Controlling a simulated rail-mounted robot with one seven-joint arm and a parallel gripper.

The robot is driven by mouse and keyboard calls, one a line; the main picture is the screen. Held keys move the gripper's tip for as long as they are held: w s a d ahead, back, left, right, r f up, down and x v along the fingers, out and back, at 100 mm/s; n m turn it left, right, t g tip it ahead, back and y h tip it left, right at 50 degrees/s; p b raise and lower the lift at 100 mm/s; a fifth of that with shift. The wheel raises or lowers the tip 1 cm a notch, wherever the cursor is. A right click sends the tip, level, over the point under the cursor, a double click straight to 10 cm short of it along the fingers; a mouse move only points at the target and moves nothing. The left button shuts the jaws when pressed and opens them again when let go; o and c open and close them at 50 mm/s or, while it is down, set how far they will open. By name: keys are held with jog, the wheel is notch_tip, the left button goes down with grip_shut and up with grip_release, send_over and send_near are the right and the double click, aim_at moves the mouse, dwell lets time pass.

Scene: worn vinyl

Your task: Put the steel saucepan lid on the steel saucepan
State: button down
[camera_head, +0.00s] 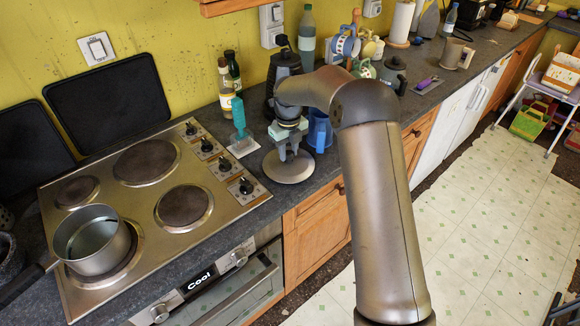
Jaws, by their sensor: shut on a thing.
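The steel saucepan (118,254) stands on the front left burner of the hob, open at the top. Its dark handle points to the lower left. My gripper (288,152) is to the right of the hob, near the counter's front edge. It is shut on the top of the steel saucepan lid (289,172), a round grey disc hanging flat below the fingers. The exact contact between the fingers and the lid's knob is too small to make out. I cannot tell how far the lid is above the counter.
The hob (133,203) has bare burners and a row of knobs (208,146) on its right. A teal brush (239,114), a blue jug (320,131), bottles (226,87) and a dark grinder (283,65) stand near the gripper. Black trays (108,102) lean on the wall.

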jog(key=shift+r, duration=0.35)
jog(key=shift+r+p, duration=0.8)
jog(key=shift+r, duration=0.8)
jog(key=shift+r, duration=0.1)
